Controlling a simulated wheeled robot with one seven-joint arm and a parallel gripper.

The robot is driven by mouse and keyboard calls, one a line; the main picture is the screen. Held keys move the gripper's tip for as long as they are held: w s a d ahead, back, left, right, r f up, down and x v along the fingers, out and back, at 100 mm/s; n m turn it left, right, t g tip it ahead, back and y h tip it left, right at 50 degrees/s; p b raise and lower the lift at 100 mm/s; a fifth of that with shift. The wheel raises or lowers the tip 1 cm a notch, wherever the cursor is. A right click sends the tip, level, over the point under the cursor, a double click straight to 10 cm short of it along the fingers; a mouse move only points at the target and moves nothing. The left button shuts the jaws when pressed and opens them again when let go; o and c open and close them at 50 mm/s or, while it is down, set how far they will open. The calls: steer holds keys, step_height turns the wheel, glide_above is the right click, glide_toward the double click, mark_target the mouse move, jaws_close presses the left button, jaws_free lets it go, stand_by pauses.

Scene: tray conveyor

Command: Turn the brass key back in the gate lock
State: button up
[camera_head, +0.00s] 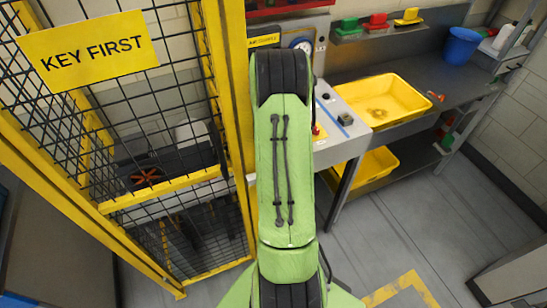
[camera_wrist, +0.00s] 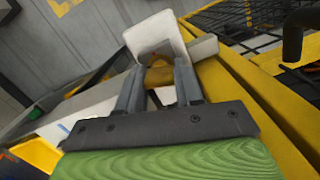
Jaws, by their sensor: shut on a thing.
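In the wrist view my gripper (camera_wrist: 158,88) is shut on the brass key (camera_wrist: 159,74), of which a yellow-brown part shows between the fingertips. A pale plate (camera_wrist: 152,32), likely the gate lock, stands just beyond the key on the yellow gate post (camera_wrist: 232,82). The key's far end and the keyhole are hidden, so I cannot tell how far the key is turned. In the head view my green arm hides the gripper, key and lock. The mesh gate (camera_head: 150,100) with a "KEY FIRST" sign (camera_head: 87,50) stands at the left.
A control panel (camera_head: 345,120) is close to the right of my arm. A bench with a yellow tray (camera_head: 350,90) and a blue bucket (camera_head: 460,46) is further right. Another yellow tray (camera_head: 375,165) is on the lower shelf. The floor (camera_head: 420,215) at the right is clear.

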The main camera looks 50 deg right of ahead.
steer(key=shift+w+d+n, duration=0.1)
steer(key=shift+n, duration=1)
jaws_close()
steer(key=shift+n+h+b, duration=0.3)
steer(key=shift+n+b, duration=0.05)
steer(key=shift+n, duration=1.55)
steer(key=o, duration=1.1)
jaws_free()
step_height(320, 180, up, 10)
steer(key=shift+r, duration=0.1)
